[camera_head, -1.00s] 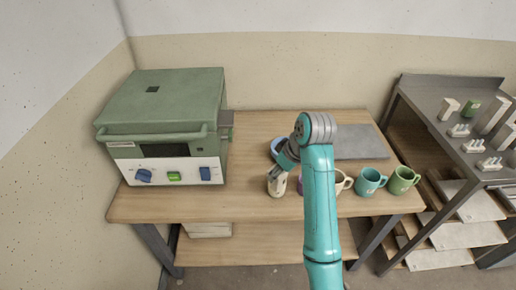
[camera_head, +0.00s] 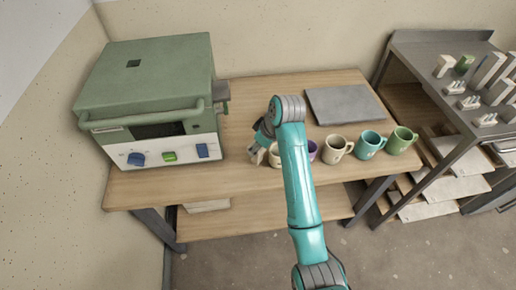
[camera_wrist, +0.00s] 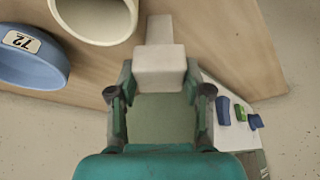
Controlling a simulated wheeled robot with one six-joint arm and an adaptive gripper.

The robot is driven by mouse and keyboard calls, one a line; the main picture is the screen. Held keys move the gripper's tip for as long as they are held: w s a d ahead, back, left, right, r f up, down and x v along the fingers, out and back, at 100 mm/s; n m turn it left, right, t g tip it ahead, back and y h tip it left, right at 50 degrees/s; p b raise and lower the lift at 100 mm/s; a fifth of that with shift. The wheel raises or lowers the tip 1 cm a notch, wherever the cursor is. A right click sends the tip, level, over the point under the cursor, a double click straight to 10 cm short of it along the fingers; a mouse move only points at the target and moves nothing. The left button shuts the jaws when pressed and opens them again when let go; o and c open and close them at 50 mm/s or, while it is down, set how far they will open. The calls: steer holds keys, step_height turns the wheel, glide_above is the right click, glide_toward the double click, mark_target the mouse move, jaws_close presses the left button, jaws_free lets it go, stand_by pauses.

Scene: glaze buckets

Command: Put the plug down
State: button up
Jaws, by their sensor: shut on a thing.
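The plug (camera_wrist: 160,66) is a cream block with a narrower stem, seen in the wrist view. My gripper (camera_wrist: 158,78) is shut on it, one finger on each side. The stem points away from my wrist, over the wooden table; I cannot tell whether it touches the top. In the head view my gripper (camera_head: 257,150) is over the table, between the green kiln (camera_head: 150,95) and a cream mug (camera_head: 275,156). A small dark square opening (camera_head: 133,63) is on top of the kiln.
The wooden table (camera_head: 235,180) has bare room in front of the kiln. A blue bowl marked 72 (camera_wrist: 40,68) and the cream mug (camera_wrist: 98,18) are close by in the wrist view. More mugs (camera_head: 370,145), a grey slab (camera_head: 345,104) and a metal rack (camera_head: 440,60) are to the right.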

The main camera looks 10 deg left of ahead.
steer(key=shift+f, duration=0.9)
steer(key=o, duration=1.2)
steer(key=shift+f, duration=0.1)
